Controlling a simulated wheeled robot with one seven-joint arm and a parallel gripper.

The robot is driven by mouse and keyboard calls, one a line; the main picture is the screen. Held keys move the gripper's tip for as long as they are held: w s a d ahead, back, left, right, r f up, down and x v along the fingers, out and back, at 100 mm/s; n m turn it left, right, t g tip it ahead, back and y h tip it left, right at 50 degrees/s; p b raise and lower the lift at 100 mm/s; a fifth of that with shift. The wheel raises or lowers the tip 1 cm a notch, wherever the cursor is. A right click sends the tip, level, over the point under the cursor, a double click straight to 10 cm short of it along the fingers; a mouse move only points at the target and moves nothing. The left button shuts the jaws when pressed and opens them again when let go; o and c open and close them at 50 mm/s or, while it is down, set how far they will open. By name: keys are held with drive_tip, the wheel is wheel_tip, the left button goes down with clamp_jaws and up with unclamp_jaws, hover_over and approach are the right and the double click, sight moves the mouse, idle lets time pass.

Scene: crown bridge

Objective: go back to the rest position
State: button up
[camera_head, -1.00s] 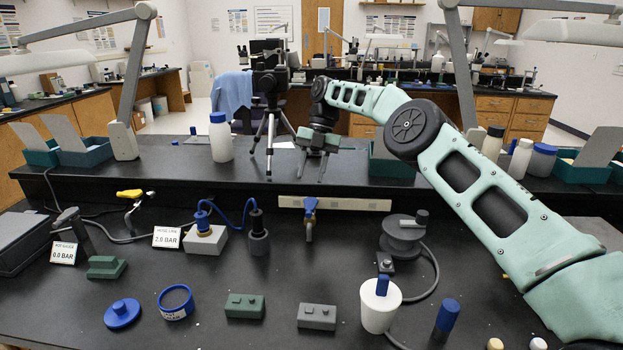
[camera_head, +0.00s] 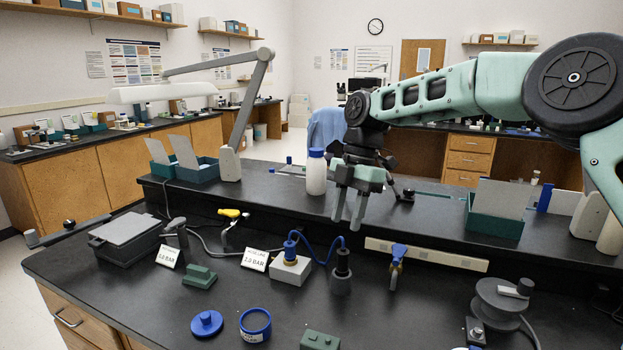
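My gripper (camera_head: 346,208) hangs at the end of my mint-green arm, pointing down in front of the raised back shelf. Its two grey fingers are apart, with nothing visible between them. A white bottle with a blue cap (camera_head: 316,173) stands on the shelf just left of the gripper, partly close behind it in the view. My arm reaches in from the right, its elbow high at the upper right.
Green bins (camera_head: 496,224) stand on the shelf. Air above the bench front is free.

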drive_tip(key=s+a+r+m+t+h, duration=0.15)
drive_tip(key=s+m, duration=0.25)
drive_tip(key=s, duration=0.5)
drive_tip(key=s+a+m+g+y, duration=0.1)
drive_tip(key=s+a+m, duration=0.15)
drive_tip(key=s, duration=0.55)
drive_tip(key=s+d+f+m, duration=0.1)
drive_tip(key=s+d+m, duration=0.2)
drive_tip(key=s, duration=0.3)
drive_tip(key=s+d+f+m+t+p, duration=0.1)
drive_tip(key=s+d+f+m, duration=0.1)
drive_tip(key=s+d+m, duration=0.2)
drive_tip(key=s+d+f+m+t+h, duration=0.1)
drive_tip(key=s+d+m, duration=0.2)
drive_tip(key=s, duration=0.6)
drive_tip(key=shift+s+d+f+m+p, duration=0.25)
drive_tip(key=shift+d+m+p, duration=0.15)
drive_tip(key=shift+m, duration=0.35)
